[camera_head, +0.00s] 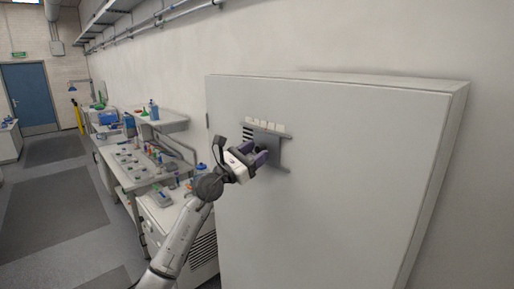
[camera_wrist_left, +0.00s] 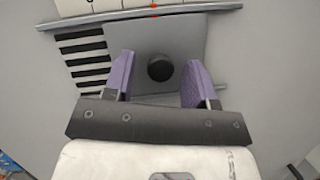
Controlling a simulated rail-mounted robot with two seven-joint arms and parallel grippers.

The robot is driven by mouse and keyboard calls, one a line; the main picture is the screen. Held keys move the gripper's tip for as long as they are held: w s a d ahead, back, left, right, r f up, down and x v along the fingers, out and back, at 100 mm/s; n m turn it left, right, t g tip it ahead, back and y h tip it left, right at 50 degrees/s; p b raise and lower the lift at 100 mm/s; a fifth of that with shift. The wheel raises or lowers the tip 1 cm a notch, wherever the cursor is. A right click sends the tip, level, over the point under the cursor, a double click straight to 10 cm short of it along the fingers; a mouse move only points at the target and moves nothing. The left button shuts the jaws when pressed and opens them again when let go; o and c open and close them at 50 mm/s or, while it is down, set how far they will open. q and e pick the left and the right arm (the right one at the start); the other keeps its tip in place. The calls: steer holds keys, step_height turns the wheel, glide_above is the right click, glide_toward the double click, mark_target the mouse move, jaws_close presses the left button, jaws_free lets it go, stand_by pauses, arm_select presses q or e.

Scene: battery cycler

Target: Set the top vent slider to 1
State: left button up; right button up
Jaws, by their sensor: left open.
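The vent slider is a grey plate (camera_head: 284,155) on the front of a tall white cabinet, below a row of white labels (camera_head: 266,125). In the left wrist view the plate (camera_wrist_left: 188,35) carries a round black knob (camera_wrist_left: 159,68), with dark vent slots (camera_wrist_left: 82,55) showing to its left. My left gripper (camera_head: 262,151) is at the plate. In the left wrist view its purple fingers (camera_wrist_left: 159,76) are open, one on each side of the knob, with gaps between. The label strip is cut off at the top there. My right gripper is not in view.
The white cabinet (camera_head: 330,215) fills the right side of the head view. A lab bench (camera_head: 135,165) with bottles and small items stands to the left along the wall. The grey floor (camera_head: 60,200) at far left is clear.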

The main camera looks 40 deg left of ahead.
arm_select(q)
steer(key=shift+w+d+r, duration=0.15)
steer(key=shift+w+r, duration=0.05)
steer(key=shift+w, duration=0.15)
steer(key=shift+c, duration=0.3)
jaws_close()
steer(key=shift+f, duration=0.1)
